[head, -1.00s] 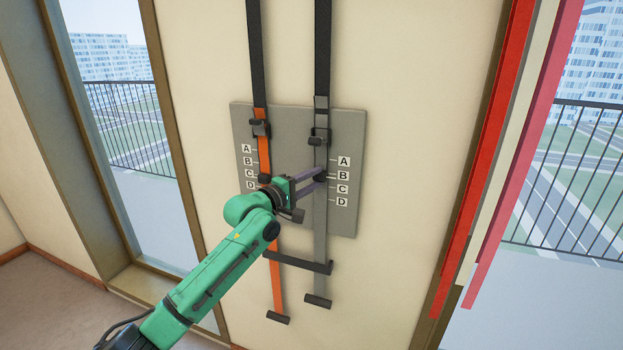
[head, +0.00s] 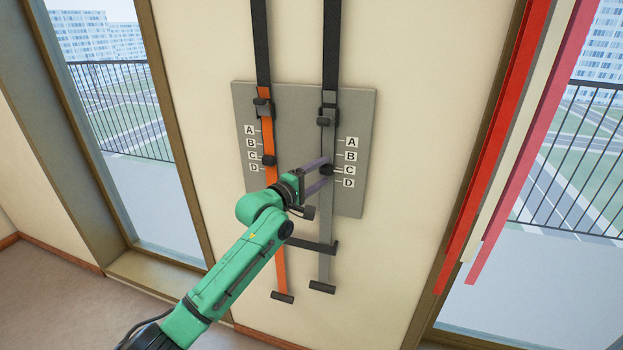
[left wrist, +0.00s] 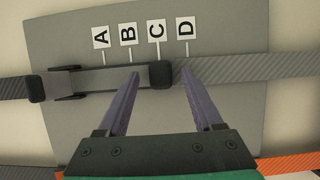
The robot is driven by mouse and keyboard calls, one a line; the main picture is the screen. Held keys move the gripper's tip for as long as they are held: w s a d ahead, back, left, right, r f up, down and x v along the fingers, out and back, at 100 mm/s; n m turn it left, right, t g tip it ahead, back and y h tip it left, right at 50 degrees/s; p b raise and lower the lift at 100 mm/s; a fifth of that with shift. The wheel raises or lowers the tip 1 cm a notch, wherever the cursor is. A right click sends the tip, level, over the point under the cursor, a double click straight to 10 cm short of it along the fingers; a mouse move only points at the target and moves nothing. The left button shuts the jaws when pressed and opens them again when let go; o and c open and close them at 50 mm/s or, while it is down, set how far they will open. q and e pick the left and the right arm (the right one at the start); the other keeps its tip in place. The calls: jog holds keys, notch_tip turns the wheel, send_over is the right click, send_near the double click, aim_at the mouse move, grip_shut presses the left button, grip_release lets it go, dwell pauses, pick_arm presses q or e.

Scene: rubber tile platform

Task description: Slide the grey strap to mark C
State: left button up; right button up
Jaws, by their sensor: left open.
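The grey strap (head: 327,215) hangs down the right side of the grey board. Its black knob (head: 327,170) is level with the right-hand mark C (head: 348,170). In the left wrist view the knob (left wrist: 160,75) sits in line with mark C (left wrist: 157,30), between marks B and D. My left gripper (head: 322,172) is open, with one finger above the knob and one below. In the left wrist view the gripper (left wrist: 160,70) shows a gap between each finger and the knob. My right gripper is out of view.
The orange strap (head: 280,270) hangs left of the grey one, behind my arm, with its own black knob (head: 268,160). The grey board (head: 295,110) is on the wall. A dark buckle (head: 327,117) sits high on the grey strap. Red and cream strips (head: 500,120) hang at right.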

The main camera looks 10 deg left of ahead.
pick_arm(q)
jog(key=b+v, duration=0.4)
jog(key=v, duration=1)
jog(key=shift+a, duration=0.2)
jog(key=shift+s, duration=0.15)
